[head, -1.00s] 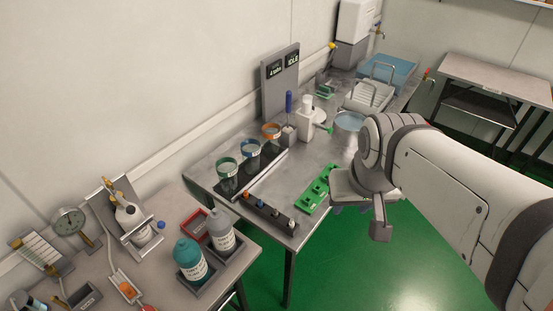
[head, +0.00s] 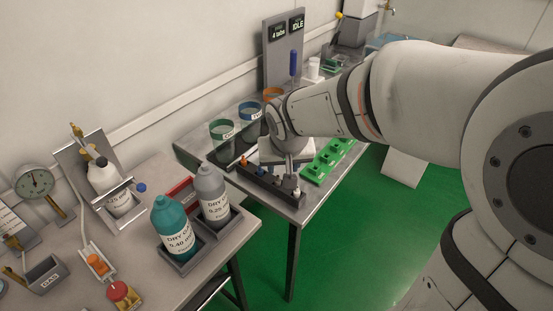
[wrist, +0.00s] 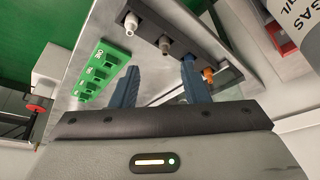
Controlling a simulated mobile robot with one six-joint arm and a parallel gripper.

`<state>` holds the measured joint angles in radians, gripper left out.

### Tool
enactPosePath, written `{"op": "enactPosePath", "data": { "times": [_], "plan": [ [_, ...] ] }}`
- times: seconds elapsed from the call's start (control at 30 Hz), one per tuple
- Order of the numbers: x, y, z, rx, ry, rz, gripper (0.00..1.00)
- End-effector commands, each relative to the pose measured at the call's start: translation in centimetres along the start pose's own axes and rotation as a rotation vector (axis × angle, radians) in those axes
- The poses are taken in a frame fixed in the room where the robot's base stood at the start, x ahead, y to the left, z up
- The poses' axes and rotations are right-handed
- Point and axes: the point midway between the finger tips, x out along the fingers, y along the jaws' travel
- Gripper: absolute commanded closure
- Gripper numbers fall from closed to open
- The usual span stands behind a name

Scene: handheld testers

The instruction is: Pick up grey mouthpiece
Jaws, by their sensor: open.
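The grey mouthpiece (wrist: 165,45) stands in a dark rack (wrist: 184,43) in the wrist view, between a white mouthpiece (wrist: 130,22) and a blue one (wrist: 187,62). An orange mouthpiece (wrist: 208,73) is at the rack's other end. My gripper (wrist: 160,68) is open and empty. Its two blue fingers point toward the rack, and the grey mouthpiece shows beyond the gap between them, apart from both. The right finger overlaps the blue mouthpiece in the picture. In the head view my gripper is over the rack (head: 268,187) and I cannot clearly make out the grey mouthpiece.
A green block with slots (head: 325,160) lies beside the rack; it also shows in the wrist view (wrist: 101,70). Cups with green (head: 222,128) and blue (head: 250,111) rims stand behind the rack. Teal (head: 172,228) and grey (head: 211,192) bottles stand on the nearer table.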

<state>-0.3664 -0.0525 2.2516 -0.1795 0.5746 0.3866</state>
Motion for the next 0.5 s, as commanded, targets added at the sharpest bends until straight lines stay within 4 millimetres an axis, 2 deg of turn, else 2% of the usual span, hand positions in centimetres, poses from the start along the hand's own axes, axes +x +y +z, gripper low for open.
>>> {"op": "enactPosePath", "data": {
  "times": [0.03, 0.1, 0.37, 0.5],
  "plan": [
    [0.9, -0.4, 0.0, -0.005, 0.003, -0.003, 0.59],
    [1.6, -0.7, -0.1, -0.007, 0.004, -0.004, 0.59],
    [4.3, -0.7, -0.3, -0.005, 0.003, -0.005, 0.59],
    [6.5, -0.8, -0.6, -0.006, 0.003, -0.004, 0.59]
  ]
}}
